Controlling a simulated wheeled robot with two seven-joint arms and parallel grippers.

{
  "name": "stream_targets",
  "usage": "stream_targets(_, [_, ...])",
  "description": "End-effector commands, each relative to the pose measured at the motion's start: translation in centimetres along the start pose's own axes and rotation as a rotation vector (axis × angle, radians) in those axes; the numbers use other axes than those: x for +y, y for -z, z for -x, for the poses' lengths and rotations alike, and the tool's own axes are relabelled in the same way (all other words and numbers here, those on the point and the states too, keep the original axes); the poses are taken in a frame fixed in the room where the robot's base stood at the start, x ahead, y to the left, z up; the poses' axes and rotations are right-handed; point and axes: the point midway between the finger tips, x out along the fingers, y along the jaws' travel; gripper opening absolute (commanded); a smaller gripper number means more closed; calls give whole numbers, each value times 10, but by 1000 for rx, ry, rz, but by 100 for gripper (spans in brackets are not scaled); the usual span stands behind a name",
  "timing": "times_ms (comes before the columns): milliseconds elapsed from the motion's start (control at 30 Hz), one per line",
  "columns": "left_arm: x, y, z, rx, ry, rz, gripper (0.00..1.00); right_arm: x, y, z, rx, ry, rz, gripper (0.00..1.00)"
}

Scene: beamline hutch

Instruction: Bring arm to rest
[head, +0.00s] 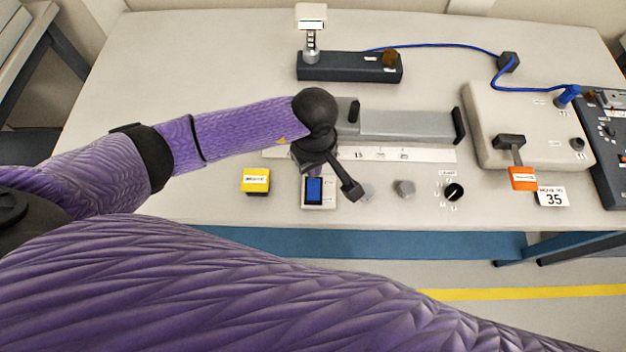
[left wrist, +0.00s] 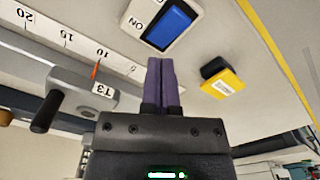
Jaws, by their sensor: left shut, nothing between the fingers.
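My left arm reaches in from the left in the head view, over the table (head: 220,60). A large purple arm link of mine fills the bottom of the head view. My right gripper is not in view.
A yellow-topped block (head: 256,181) lies left of the meter, and a black knob (head: 453,192) is to the right. A grey slide rail (head: 410,125) with a scale strip lies behind. A beige box (head: 520,130) with an orange tag (head: 522,179) stands right. The table's left part is clear.

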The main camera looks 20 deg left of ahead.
Motion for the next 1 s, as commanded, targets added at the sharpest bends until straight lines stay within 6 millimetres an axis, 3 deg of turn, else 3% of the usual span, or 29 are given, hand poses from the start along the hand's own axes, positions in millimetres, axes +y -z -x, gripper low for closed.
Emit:
stream_targets(267, [0,0,34,1,-1,0,0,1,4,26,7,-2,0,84])
stream_targets(700, [1,-2,32,-9,-6,2,0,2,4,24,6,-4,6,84])
stream_targets(767, [9,-20,31,-88,-60,26,0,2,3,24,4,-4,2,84])
stream_targets(867, [41,-87,49,-425,-270,164,0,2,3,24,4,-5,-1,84])
stream_targets(933, [71,-138,94,-805,-451,377,0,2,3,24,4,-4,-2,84])
stream_targets(967, [82,-152,120,-990,-522,499,0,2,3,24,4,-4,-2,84])
stream_targets(1000, [96,-158,161,-1256,-605,693,0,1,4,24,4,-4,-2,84])
